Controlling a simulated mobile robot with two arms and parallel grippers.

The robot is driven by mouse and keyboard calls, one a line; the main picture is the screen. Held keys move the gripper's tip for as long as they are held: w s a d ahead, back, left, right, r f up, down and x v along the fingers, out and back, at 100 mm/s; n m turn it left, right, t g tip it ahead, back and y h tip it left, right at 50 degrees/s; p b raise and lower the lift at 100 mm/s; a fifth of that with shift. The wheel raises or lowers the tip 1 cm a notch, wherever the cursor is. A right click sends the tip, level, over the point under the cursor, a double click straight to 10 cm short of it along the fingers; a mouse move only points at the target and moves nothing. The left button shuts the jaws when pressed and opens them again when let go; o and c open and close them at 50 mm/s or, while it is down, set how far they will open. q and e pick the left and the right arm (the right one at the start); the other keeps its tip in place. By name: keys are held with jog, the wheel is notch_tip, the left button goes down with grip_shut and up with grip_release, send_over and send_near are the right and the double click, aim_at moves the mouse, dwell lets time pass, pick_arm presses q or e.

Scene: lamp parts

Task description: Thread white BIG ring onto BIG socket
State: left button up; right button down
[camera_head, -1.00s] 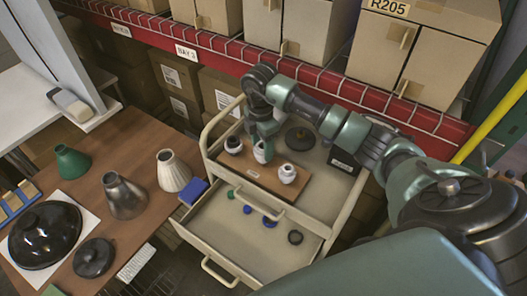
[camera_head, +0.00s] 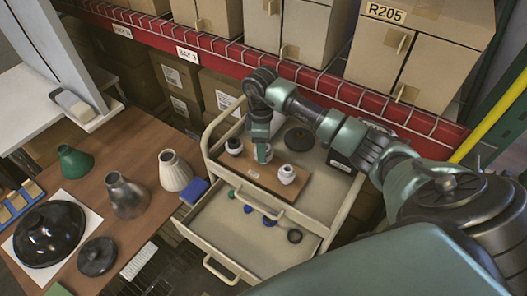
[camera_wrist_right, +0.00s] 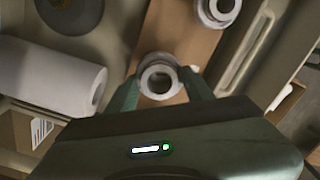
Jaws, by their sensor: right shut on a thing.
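Three sockets stand on a wooden board (camera_head: 236,177) on the cart top: one at the left (camera_head: 234,145), one at the right (camera_head: 287,174), and a middle one largely hidden under my right gripper (camera_head: 263,152). In the right wrist view, my right gripper (camera_wrist_right: 160,88) is shut on a white ring (camera_wrist_right: 147,70), which lines up with the middle socket. The hollow round opening shows inside the ring. I cannot tell how far down the ring sits on the socket. Another socket with a pale ring (camera_wrist_right: 217,10) shows at the top. My left gripper is out of view.
An open drawer (camera_head: 215,227) holds several small green, blue and dark rings. A dark round part (camera_head: 299,139) and a black box (camera_head: 343,161) lie behind the board. Lamp shades and dark discs stand on the brown table (camera_head: 140,145) at left. A red shelf beam (camera_head: 330,88) runs behind.

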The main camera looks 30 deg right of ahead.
jog(key=m, duration=0.4)
jog(key=shift+f, duration=0.1)
jog(key=shift+f+m, duration=0.1)
jog(key=shift+m, duration=0.8)
jog(key=shift+w+a, duration=0.1)
jog(key=shift+d+m, duration=0.2)
jog(key=shift+m, duration=0.3)
jog(key=c, duration=0.7)
grip_release()
